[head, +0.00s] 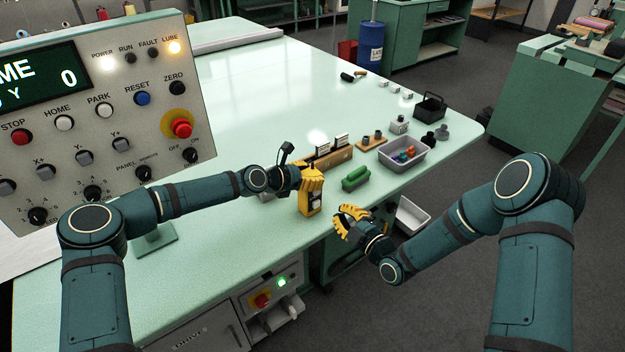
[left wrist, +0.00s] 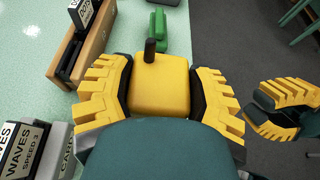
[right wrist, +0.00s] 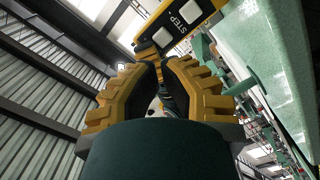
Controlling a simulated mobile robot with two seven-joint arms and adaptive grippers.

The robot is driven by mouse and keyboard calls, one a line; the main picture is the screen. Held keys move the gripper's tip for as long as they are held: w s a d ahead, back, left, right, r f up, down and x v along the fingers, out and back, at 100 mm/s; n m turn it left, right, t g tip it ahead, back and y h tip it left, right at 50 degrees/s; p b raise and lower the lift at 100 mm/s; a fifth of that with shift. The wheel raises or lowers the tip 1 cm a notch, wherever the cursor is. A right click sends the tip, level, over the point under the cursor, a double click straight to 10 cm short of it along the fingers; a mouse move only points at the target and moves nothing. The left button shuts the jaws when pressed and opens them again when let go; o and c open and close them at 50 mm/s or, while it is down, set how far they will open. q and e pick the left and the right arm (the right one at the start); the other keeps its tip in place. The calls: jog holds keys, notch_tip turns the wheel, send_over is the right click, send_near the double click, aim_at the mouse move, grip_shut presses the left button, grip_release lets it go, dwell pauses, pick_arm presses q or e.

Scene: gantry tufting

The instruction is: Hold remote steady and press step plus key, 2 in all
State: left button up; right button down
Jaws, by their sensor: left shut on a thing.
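The yellow remote (head: 311,197) stands upright at the table's front edge, its dark face with pale keys toward the right arm. My left gripper (head: 311,173) is shut on it from above; its fingers lie on both sides of the yellow body (left wrist: 160,88), from which a black stub rises.
A green block (head: 355,178), a wooden rack with cards (head: 330,158) and a grey bin of small parts (head: 421,155) are on the table nearby. A large control panel (head: 100,120) stands at the left. The table's middle (head: 260,100) is clear.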

aim_at(317, 191)
jog(key=shift+s+d+r+m+t+h, duration=0.25)
jog(key=shift+m+t+h, duration=0.4)
jog(key=shift+m+h, duration=0.95)
jog(key=shift+s+d+m+t+h, duration=0.2)
jog(key=shift+d+m+t+h, duration=0.65)
jog(key=shift+h, duration=1.15)
jog(key=shift+s+r+m+t+h, duration=0.2)
jog(key=shift+m+t+h, duration=0.3)
jog(key=shift+m+h, duration=1.2)
jog(key=shift+a, duration=0.1)
jog(key=w+a, duration=0.5)
jog(key=w, duration=0.2)
jog(key=shift+w, duration=0.15)
jog(key=shift+w+a+f, duration=0.1)
jog(key=shift+w+a, duration=0.15)
jog(key=shift+a, duration=0.05)
